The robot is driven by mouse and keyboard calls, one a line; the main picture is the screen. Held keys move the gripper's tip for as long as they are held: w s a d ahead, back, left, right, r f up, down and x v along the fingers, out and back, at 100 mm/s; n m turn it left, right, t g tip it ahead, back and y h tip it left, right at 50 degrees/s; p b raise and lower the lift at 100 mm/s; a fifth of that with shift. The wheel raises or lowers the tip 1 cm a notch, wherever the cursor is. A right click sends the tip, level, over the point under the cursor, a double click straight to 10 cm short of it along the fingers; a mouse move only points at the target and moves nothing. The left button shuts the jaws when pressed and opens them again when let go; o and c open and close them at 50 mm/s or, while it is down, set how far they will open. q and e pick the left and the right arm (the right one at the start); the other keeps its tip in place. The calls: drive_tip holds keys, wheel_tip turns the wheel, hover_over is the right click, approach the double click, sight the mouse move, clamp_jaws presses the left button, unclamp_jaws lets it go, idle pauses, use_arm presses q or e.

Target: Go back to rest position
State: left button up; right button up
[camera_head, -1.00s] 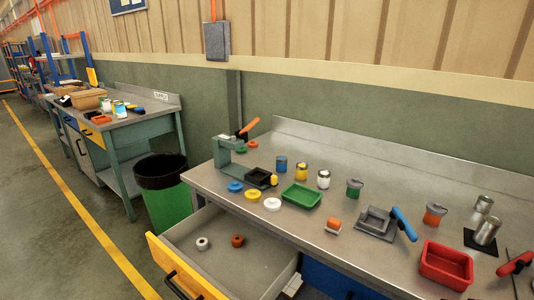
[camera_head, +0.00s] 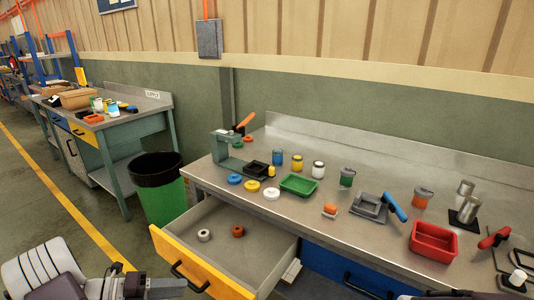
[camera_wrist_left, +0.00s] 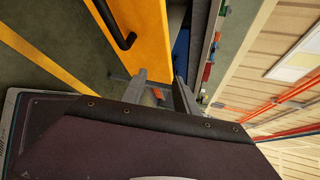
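My left gripper (camera_head: 165,287) is low at the left of the head view, in front of the open yellow drawer (camera_head: 200,268) and apart from it. In the left wrist view its two fingers (camera_wrist_left: 162,86) stand apart with nothing held between them, and the yellow drawer front (camera_wrist_left: 140,40) lies beyond them. A white ring-shaped part (camera_head: 204,235) and a brown-orange one (camera_head: 238,231) lie in the drawer. Part of my right arm shows at the bottom right edge of the head view; its fingers cannot be made out.
The steel workbench (camera_head: 320,155) holds a green tray (camera_head: 298,185), a red bin (camera_head: 433,242), several jars and coloured lids, and a grey clamp with a blue handle (camera_head: 396,207). A green waste bin (camera_head: 160,190) stands left of the bench. Open floor lies at the left.

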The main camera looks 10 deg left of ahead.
use_arm(q)
drive_tip(key=s+d+r+m+g+y, duration=0.1)
drive_tip(key=d+m+g, duration=0.4)
drive_tip(key=d, duration=0.4)
drive_tip(key=s+d+r+m+g+y, duration=0.1)
drive_tip(key=d+r+m+g, duration=0.15)
drive_tip(key=d+m, duration=0.5)
drive_tip(key=s+d+f+m+g+y, duration=0.25)
drive_tip(key=s+d+m+y, duration=0.35)
drive_tip(key=m, duration=0.5)
drive_tip(key=s+a+f+m+t+y, duration=0.25)
drive_tip(key=a+m, duration=0.25)
drive_tip(key=m, duration=0.7)
drive_tip(key=w+r+m+p, duration=0.1)
drive_tip(key=r+m+p, duration=0.1)
drive_tip(key=r+p, duration=0.4)
drive_tip(key=w+r+m+t+y+p, duration=0.1)
drive_tip(key=w+r+m+p, duration=0.1)
drive_tip(key=r+p, duration=0.3)
drive_tip(key=shift+w+a+r+m+p, duration=0.25)
drive_tip(key=shift+a+r+m+p, duration=0.1)
drive_tip(key=shift+a+p, duration=0.15)
